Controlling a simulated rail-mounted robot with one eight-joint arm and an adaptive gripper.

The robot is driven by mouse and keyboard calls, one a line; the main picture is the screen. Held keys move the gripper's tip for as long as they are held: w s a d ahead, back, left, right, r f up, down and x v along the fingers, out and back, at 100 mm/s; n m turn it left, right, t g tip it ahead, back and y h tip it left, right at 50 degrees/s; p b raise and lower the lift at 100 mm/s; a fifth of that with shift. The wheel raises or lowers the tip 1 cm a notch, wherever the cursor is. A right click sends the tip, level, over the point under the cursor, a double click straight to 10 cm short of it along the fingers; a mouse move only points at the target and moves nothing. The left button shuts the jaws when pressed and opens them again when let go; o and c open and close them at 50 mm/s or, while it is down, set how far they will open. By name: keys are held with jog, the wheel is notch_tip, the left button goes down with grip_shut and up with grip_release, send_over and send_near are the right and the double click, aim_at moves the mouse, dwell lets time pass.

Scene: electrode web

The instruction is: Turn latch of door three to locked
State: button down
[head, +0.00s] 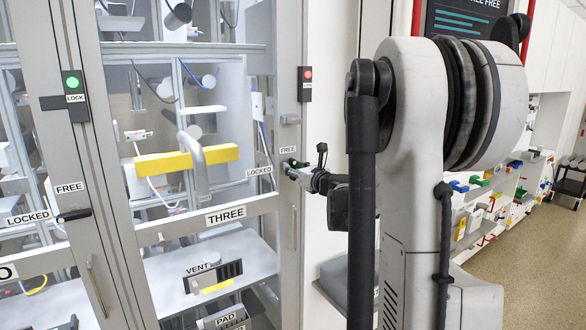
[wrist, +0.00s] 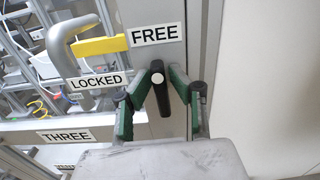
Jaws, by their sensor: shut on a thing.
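Door three (head: 165,231), glass in a grey frame with a "THREE" label (head: 225,214), stands left of my arm in the head view. Its latch in the wrist view (wrist: 160,105) is a black lever with a pale round end. A "FREE" label (wrist: 155,33) sits above it and a "LOCKED" label (wrist: 97,82) to its left. My gripper (wrist: 174,84) has its green fingers on both sides of the lever, shut on it. In the head view my gripper (head: 307,177) is at the door's right edge, hiding most of the latch.
A yellow bar with a grey curved handle (head: 187,160) is beside the labels. The neighbouring door at left has its own black latch (head: 73,215) and a green-lit LOCK box (head: 74,85). A red-lit box (head: 306,84) is above my gripper. Open floor lies right.

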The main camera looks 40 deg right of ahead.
jog(key=n, duration=0.1)
jog(key=n+b, duration=0.1)
jog(key=n, duration=0.1)
jog(key=n+b, duration=0.1)
jog(key=shift+a+f, duration=0.15)
jog(key=shift+a, duration=0.1)
jog(key=shift+a+f+n+b, duration=0.15)
jog(key=shift+n+b, duration=0.6)
jog(key=shift+n, duration=1.5)
jog(key=shift+a+f+n+b, duration=0.1)
jog(key=shift+n+b, duration=0.7)
jog(key=shift+n, duration=1.4)
jog(key=shift+a+f+n+b, duration=0.15)
jog(key=shift+n+b, duration=0.6)
jog(key=shift+n, duration=1.5)
jog(key=shift+d, duration=0.1)
jog(key=c, duration=1.7)
grip_release()
jog(key=shift+c, duration=0.2)
